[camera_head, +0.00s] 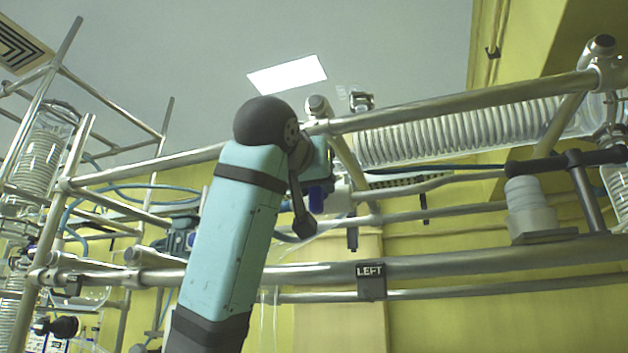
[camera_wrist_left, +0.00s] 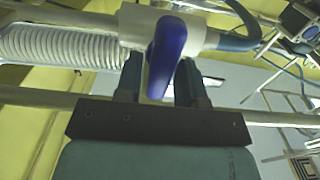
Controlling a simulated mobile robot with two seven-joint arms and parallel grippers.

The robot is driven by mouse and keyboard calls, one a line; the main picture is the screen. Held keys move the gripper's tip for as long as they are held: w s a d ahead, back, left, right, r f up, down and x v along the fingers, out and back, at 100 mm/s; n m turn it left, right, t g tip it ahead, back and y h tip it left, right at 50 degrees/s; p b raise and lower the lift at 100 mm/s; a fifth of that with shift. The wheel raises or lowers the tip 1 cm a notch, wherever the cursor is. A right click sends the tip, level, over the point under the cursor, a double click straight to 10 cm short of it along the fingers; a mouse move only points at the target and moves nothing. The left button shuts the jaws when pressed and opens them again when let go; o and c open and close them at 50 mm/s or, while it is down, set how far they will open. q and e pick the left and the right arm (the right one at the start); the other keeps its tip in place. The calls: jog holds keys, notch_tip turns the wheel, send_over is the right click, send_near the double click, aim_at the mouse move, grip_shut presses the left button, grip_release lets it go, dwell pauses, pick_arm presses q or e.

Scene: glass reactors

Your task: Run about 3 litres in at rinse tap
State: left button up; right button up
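A tap with a blue lever handle (camera_wrist_left: 165,50) and a white body (camera_wrist_left: 132,27) shows at the top middle of the left wrist view. I cannot read a label on it. My left gripper (camera_wrist_left: 161,76) has its two dark fingers apart, one on each side of the lever, with a gap at the right finger. In the head view my left gripper (camera_head: 318,160) is mostly hidden behind my arm's wrist, and a blue part (camera_head: 316,197) shows just below it. The tap's outlet and any liquid level are not clear. My right gripper does not show.
A coiled glass condenser (camera_head: 460,130) lies behind the upper rail at right. Blue hoses (camera_head: 130,188) and more glassware (camera_head: 40,155) are at left.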

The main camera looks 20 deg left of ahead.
pick_arm(q)
jog(key=c, duration=0.4)
jog(key=shift+f+n+b, duration=0.2)
jog(key=shift+n+b, duration=0.8)
jog(key=shift+n, duration=0.2)
jog(key=shift+c, duration=0.2)
jog(key=shift+n+b, duration=0.3)
jog(key=shift+n, duration=0.4)
jog(key=shift+a+r+n, duration=0.2)
jog(key=shift+n, duration=0.7)
jog(key=o, duration=0.8)
